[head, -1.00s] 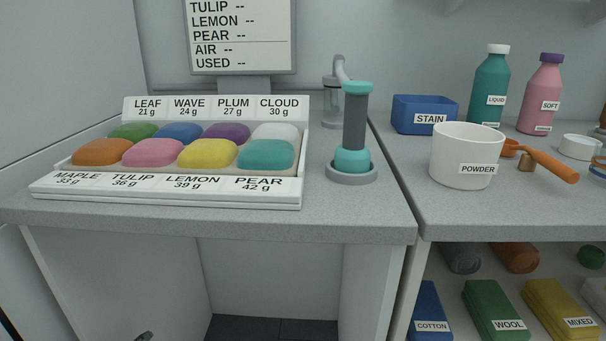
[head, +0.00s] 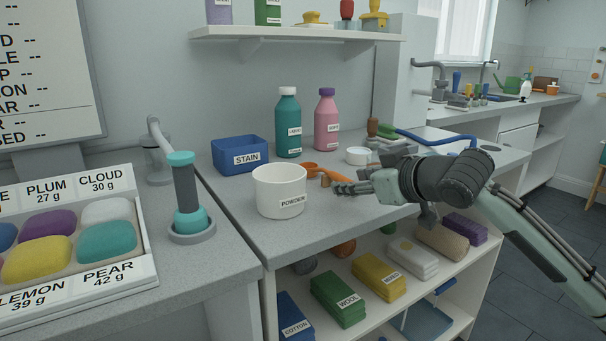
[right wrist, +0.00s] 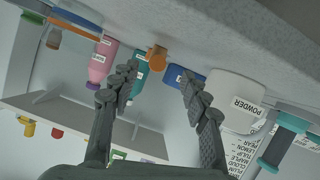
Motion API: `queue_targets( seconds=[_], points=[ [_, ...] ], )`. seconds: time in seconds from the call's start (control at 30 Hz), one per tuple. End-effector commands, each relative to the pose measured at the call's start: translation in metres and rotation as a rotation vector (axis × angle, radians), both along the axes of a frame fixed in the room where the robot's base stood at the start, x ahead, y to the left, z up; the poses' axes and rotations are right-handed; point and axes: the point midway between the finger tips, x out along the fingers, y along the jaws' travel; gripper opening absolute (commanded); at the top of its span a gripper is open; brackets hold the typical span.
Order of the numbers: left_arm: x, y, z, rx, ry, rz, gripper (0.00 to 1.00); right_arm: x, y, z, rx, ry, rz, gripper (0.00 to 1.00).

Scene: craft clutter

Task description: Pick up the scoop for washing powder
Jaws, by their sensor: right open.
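The orange scoop (head: 309,168) lies on the grey counter just right of the white POWDER tub (head: 279,191). Its handle runs right, and its far end is partly hidden by my right gripper (head: 350,182). That gripper is open and empty, its fingers pointing left close to the handle; I cannot tell whether they touch it. In the right wrist view, the open fingers (right wrist: 158,76) spread below an orange part (right wrist: 157,58) that looks like the scoop, with the POWDER tub (right wrist: 235,100) at right. My left gripper is out of view.
A blue STAIN bin (head: 240,155), a teal bottle (head: 288,125) and a pink bottle (head: 326,125) stand behind the scoop. A small white dish (head: 358,155) and a blue-handled item (head: 440,138) lie to its right. A teal-topped stand (head: 187,195) is on the left counter.

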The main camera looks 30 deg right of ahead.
Motion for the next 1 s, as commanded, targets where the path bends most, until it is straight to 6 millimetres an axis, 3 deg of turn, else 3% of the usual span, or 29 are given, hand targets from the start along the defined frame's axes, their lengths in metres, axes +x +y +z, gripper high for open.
queue_targets(
  seconds=[0.43,0.77,1.0],
  points=[
    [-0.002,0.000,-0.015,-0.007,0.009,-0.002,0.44,0.053,-0.005,-0.016,0.004,-0.006,-0.004,0.46],
    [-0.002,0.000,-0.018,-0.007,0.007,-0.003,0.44,0.060,-0.005,-0.021,0.000,-0.005,-0.002,0.46],
    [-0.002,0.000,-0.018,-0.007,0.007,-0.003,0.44,0.060,-0.005,-0.021,0.000,-0.005,-0.002,0.18]
  ],
)
